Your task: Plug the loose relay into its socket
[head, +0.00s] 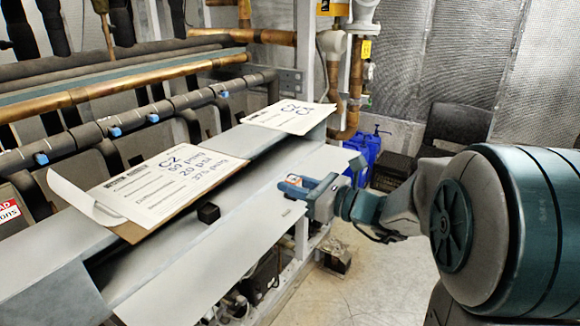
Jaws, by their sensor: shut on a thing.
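My gripper (296,189) reaches in from the right, above the pale sloping metal panel of the rack. It is shut on a small pale thing with an orange patch, which I take to be the relay (293,179); the fingers hide much of it. A small black block (208,212) sits on the panel's ledge to the left of my gripper, apart from it. It may be the socket, but its top is too small to make out. A small dark mark lies on the panel just below my gripper.
A paper-covered clipboard (155,187) lies on the ledge behind the black block, and another sheet (290,117) lies farther back. Copper and dark pipes (120,88) run along the rack's left. Blue jugs (364,150) and a black chair (455,128) stand behind. Floor is free right of the rack.

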